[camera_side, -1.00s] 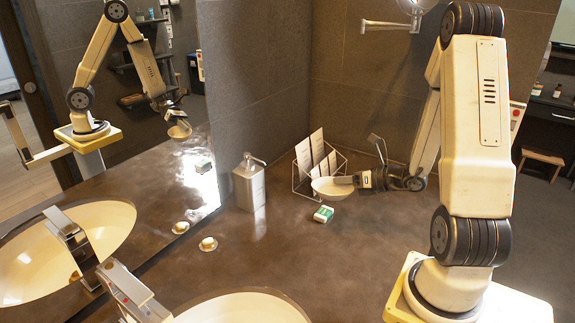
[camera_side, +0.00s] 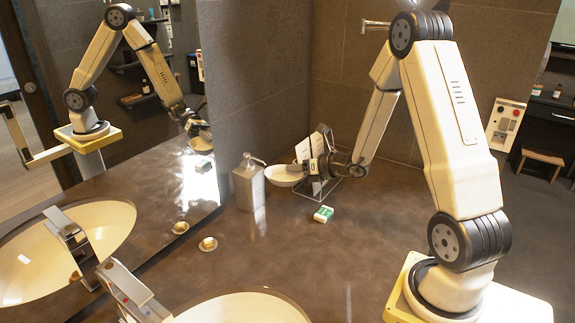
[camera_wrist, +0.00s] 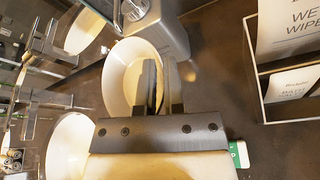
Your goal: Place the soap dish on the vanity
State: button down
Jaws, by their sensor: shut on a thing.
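The soap dish (camera_side: 286,175) is a white oval bowl, held above the vanity in the side view, just right of the soap dispenser. It also shows in the wrist view (camera_wrist: 116,80). My gripper (camera_side: 308,170) is shut on the dish's right side; in the wrist view its two dark fingers (camera_wrist: 160,88) reach over the near rim. The vanity (camera_side: 290,250) is a dark brown stone counter with bare surface below and in front of the dish. The exact gap between dish and counter is hard to tell.
A metal soap dispenser (camera_side: 249,182) stands close left of the dish. A wire rack with cards (camera_side: 325,150) is behind my gripper. A small green-and-white box (camera_side: 323,214) and a small round gold-and-white item (camera_side: 208,244) lie on the counter. A basin (camera_side: 245,308) is in front.

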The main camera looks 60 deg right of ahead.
aim_at(277, 175)
jog(key=shift+w, duration=0.2)
jog(key=x, duration=0.4)
jog(key=shift+f, duration=0.1)
jog(key=shift+f, duration=0.25)
dwell(0.4)
jog(key=c, duration=0.7)
grip_release()
jog(key=shift+c, duration=0.2)
